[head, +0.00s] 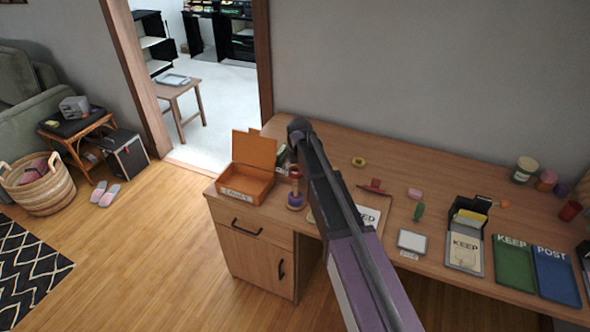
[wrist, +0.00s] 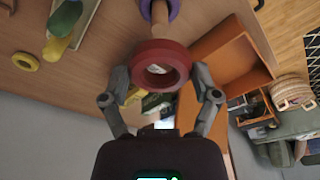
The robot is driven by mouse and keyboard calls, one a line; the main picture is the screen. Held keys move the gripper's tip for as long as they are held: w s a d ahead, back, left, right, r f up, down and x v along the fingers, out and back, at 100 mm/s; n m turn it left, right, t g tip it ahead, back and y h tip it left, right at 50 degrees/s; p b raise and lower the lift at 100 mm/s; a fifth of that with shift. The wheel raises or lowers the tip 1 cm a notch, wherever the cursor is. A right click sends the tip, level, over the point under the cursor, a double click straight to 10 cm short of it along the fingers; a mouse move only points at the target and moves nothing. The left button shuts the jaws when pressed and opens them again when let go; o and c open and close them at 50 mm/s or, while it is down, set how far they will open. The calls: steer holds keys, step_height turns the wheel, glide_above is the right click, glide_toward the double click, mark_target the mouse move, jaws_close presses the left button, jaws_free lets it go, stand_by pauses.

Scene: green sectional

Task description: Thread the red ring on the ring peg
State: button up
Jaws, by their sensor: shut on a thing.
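My gripper (wrist: 160,97) is shut on the red ring (wrist: 160,53), with one finger on either side of it in the wrist view. The ring's hole faces the wrist camera. The wooden ring peg (wrist: 160,16) shows just beyond the ring's rim, with a purple ring or base (wrist: 174,7) around its foot. In the head view the red ring (head: 295,171) shows at the peg's top, beside my arm, and the peg (head: 295,188) stands upright on the desk. My gripper is mostly hidden there. I cannot tell whether the ring touches the peg tip.
An open orange box (head: 245,184) stands close left of the peg. A yellow ring (head: 358,161) lies farther back on the desk. To the right are a green object (head: 418,212), a white tile (head: 412,241), a dark box (head: 467,222) and green and blue trays (head: 514,264).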

mark_target(296, 186)
steer(key=shift+f+b, duration=4.7)
steer(key=shift+f, duration=0.05)
steer(key=shift+f, duration=0.15)
steer(key=o, duration=0.7)
steer(key=shift+s, duration=0.1)
steer(key=s+d+r+m+p, duration=0.1)
steer(key=s+d+r+p, duration=0.1)
steer(key=s+d, duration=0.5)
steer(key=s+d+r+m+g+p, duration=0.1)
steer(key=s+d+r+m+p, duration=0.1)
steer(key=s+d, duration=0.6)
steer(key=s+d+r+m+p, duration=0.2)
steer(key=s+d+r+p, duration=0.2)
steer(key=s+d, duration=0.3)
steer(key=shift+s+d+r+g+h, duration=0.1)
steer(key=shift+s+g+h, duration=0.1)
steer(key=shift+s, duration=0.7)
steer(key=shift+s+d+r+g+h, duration=0.1)
steer(key=shift+s+h, duration=0.1)
steer(key=shift+s, duration=0.7)
